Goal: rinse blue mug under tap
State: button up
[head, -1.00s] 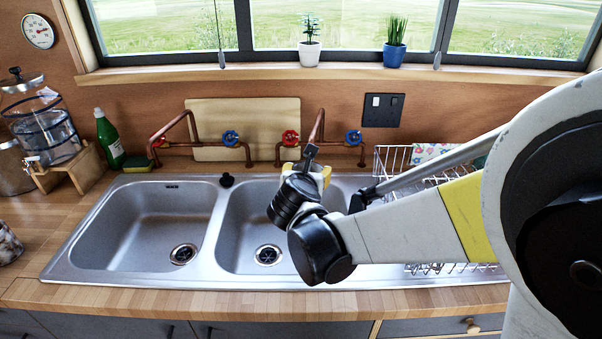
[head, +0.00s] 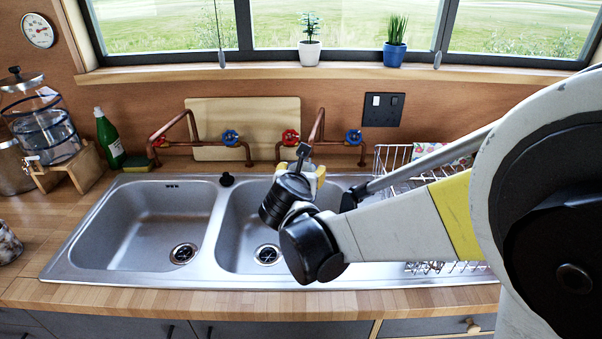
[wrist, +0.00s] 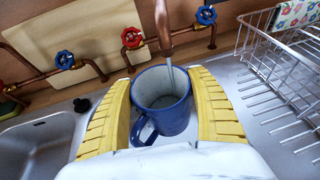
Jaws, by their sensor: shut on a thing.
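The blue mug (wrist: 160,100) is upright between the yellow fingers of my gripper (wrist: 160,118) in the wrist view. My gripper is shut on it, with a finger on either side and the mug's handle toward me. The copper tap (wrist: 163,28) is above the mug, and a thin stream of water (wrist: 171,76) runs from it into the mug's opening. In the head view my gripper (head: 308,172) is over the right-hand basin (head: 240,225), below the right copper tap (head: 318,125).
The left basin (head: 145,228) is empty. A wire dish rack (wrist: 285,75) stands right of the basin. Red tap handle (wrist: 131,38) and blue tap handle (wrist: 206,15) flank the spout. A green bottle (head: 109,140) stands at the back left. The front counter (head: 190,297) is clear.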

jog(key=s+a, duration=0.4)
jog(key=s, duration=0.1)
jog(key=shift+s+a, duration=0.15)
jog(key=shift+s, duration=0.25)
dwell(1.3)
jog(key=s+a+r+p, duration=0.3)
jog(key=s+r, duration=0.1)
dwell(0.4)
dwell(0.5)
